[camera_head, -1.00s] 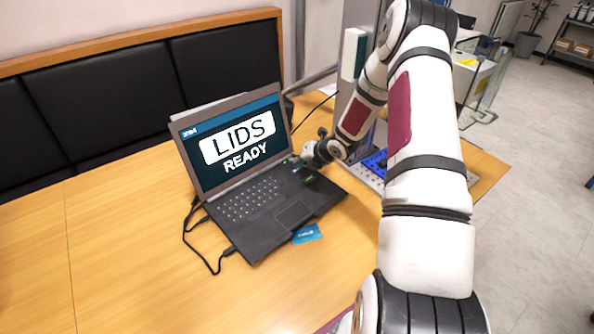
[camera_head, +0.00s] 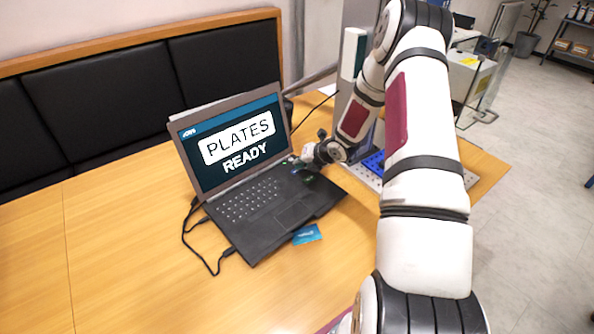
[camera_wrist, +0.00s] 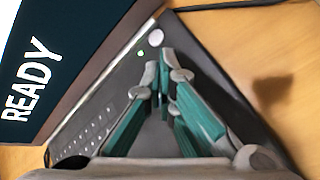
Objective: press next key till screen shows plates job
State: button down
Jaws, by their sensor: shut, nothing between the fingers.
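The black laptop's screen (camera_head: 235,140) reads "PLATES" in a white box with "READY" below it. In the wrist view part of the screen (camera_wrist: 35,75) shows, with only "READY" readable. A lit white round key (camera_wrist: 155,38) and a small green one (camera_wrist: 140,53) sit on the laptop deck near the screen hinge. My gripper (camera_wrist: 160,72) is shut and empty, with its fingertips over the deck just below these keys. Whether the tips touch the deck I cannot tell. In the head view my gripper (camera_head: 308,172) is small and dark at the laptop's right side.
The laptop's keyboard (camera_head: 250,198) lies left of my gripper. A blue card (camera_head: 306,234) lies at the laptop's front edge. Cables (camera_head: 200,255) run along its left side. A blue tray (camera_head: 374,163) is behind my arm. The wooden table is clear at left.

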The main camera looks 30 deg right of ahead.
dwell(0.3)
jog(key=shift+r+p, duration=0.4)
jog(key=shift+r, duration=0.35)
jog(key=shift+r, duration=0.1)
jog(key=shift+r+p, duration=1.35)
jog(key=shift+r, duration=1)
